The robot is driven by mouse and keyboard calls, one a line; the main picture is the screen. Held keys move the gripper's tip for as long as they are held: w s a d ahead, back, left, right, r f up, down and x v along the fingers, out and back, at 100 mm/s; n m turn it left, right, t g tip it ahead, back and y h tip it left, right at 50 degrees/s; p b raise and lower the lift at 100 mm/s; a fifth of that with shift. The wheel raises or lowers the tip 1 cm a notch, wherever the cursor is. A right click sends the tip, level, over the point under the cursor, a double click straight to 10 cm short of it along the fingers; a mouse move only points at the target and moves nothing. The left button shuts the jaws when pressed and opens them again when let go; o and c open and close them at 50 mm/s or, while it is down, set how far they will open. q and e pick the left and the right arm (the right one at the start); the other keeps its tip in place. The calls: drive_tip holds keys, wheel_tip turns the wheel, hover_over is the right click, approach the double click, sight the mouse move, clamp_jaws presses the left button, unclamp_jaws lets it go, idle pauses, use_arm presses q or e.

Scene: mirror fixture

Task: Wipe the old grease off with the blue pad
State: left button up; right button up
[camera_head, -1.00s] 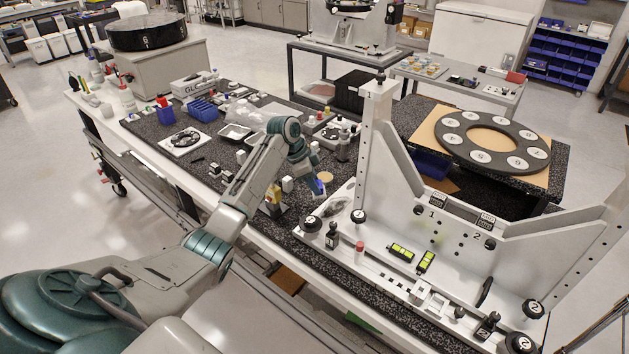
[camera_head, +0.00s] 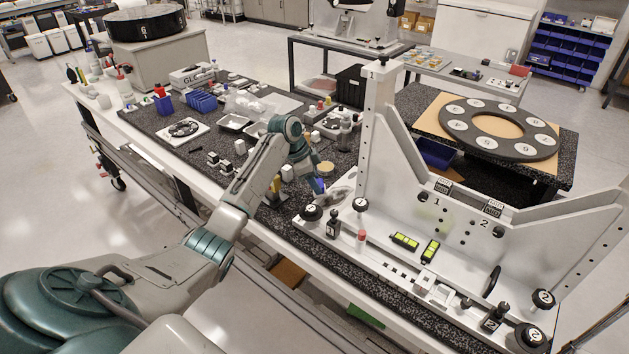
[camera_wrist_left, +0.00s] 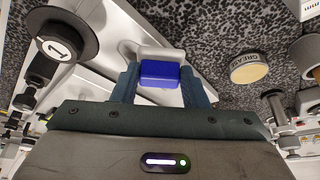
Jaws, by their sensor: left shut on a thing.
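My left gripper (camera_head: 319,188) is shut on the blue pad (camera_wrist_left: 160,74), which sits between its fingertips in the left wrist view. In the head view the gripper is at the left end of the pale mirror fixture (camera_head: 377,150), close to the rounded grey part (camera_head: 338,196) on its base. In the left wrist view a pale rounded part (camera_wrist_left: 158,51) lies just behind the pad; I cannot tell if they touch. A round container marked GREASE (camera_wrist_left: 249,68) stands on the speckled top to the right. I cannot make out old grease clearly. My right gripper is out of view.
A black knob marked 1 (camera_wrist_left: 62,45) stands close to the left of the gripper. Small parts and trays (camera_head: 235,122) crowd the dark bench top. The fixture base carries yellow-green levels (camera_head: 405,242) and several knobs. A large dark ring (camera_head: 500,128) lies behind the fixture.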

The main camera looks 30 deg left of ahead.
use_arm(q)
drive_tip(key=shift+f, duration=0.35)
drive_tip(key=shift+f+b, duration=0.35)
drive_tip(key=shift+f, duration=0.25)
drive_tip(key=shift+d+r, duration=0.1)
drive_tip(key=shift+d, duration=0.05)
